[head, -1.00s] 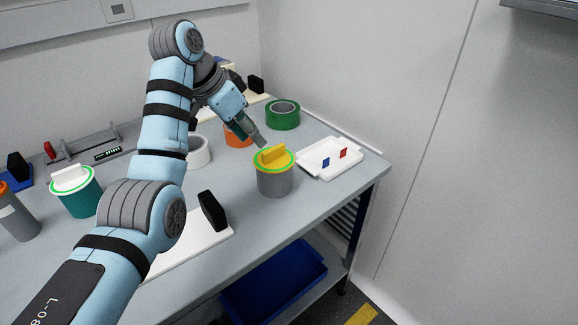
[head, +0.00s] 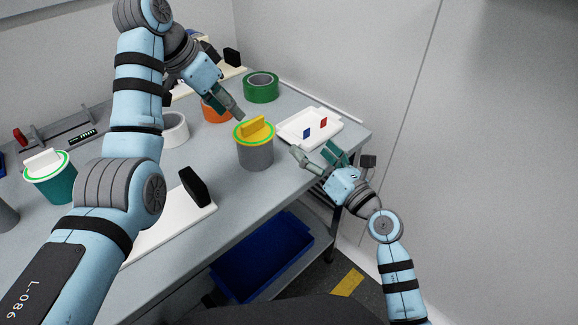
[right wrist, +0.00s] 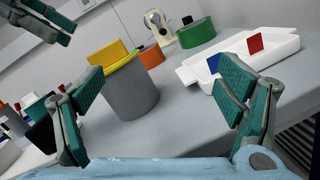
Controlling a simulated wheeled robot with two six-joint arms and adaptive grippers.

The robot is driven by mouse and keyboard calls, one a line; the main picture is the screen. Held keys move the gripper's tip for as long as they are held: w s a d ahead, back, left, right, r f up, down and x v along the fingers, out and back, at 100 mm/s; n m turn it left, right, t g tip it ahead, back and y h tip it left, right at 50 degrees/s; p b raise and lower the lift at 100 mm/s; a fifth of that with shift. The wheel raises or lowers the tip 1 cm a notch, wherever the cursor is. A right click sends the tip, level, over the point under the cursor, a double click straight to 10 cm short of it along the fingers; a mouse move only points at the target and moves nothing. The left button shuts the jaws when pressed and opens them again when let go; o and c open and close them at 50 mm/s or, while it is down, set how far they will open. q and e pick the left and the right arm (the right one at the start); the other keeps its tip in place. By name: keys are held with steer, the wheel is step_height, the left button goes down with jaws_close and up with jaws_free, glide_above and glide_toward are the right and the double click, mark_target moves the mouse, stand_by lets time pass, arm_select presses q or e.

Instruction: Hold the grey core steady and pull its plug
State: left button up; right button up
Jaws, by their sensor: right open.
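The grey core (head: 256,154) stands upright on the bench, with a yellow plug (head: 254,130) in its top and a green ring around the plug. In the right wrist view the core (right wrist: 132,97) and plug (right wrist: 106,56) show left of centre, between my open right fingers but beyond them. My left gripper (head: 233,110) hangs just above and behind the plug, apart from the core; its finger gap is not clear. It also shows at the top left of the right wrist view (right wrist: 48,22). My right gripper (head: 318,156) is open and empty, right of the core near the bench edge.
A white tray (head: 290,135) with a blue and a red tab lies right of the core. Green (head: 261,88), orange (head: 213,111) and white (head: 174,131) rolls stand behind and left. A teal container (head: 52,185) is far left. A blue bin (head: 262,258) sits below the bench.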

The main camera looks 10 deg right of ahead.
mark_target(247, 139)
steer(key=a+n+g+y, duration=0.1)
steer(key=a+n, duration=0.1)
steer(key=s+a+f+n+g, duration=0.1)
steer(key=a+n, duration=0.1)
steer(key=n, duration=0.1)
steer(key=a+f+n+g+y, duration=0.1)
steer(key=a+n, duration=0.1)
steer(key=shift+s+f+n+y, duration=0.15)
steer(key=shift+s+n+y, duration=0.15)
steer(key=shift+n, duration=0.1)
steer(key=x, duration=1.4)
steer(key=shift+a, duration=0.2)
steer(key=shift+c, duration=0.6)
steer(key=c, duration=1)
steer(key=shift+f, duration=0.2)
